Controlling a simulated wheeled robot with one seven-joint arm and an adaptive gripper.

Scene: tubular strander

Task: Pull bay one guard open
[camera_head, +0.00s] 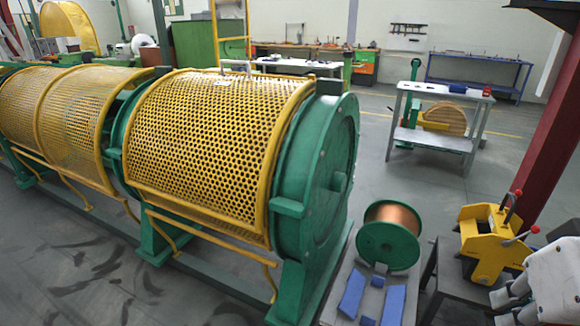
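The nearest yellow perforated guard (205,150) curves over the right-hand bay of the green strander, in the middle left of the head view. It lies down over the drum, with its lower edge near the green frame. A yellow bar (215,237) runs along its lower front. A second yellow guard (75,105) covers the bay to the left. I cannot read which bay is one. White jointed parts of my arm end in my gripper (512,300) at the lower right, cut by the frame edge. It is well apart from the guards, and its finger opening is unclear.
A green spool with copper wire (390,236) and blue blocks (370,298) stand right of the green end disc (325,180). A yellow fixture with red-tipped levers (490,245) is near my arm. A grey table (437,92) stands behind.

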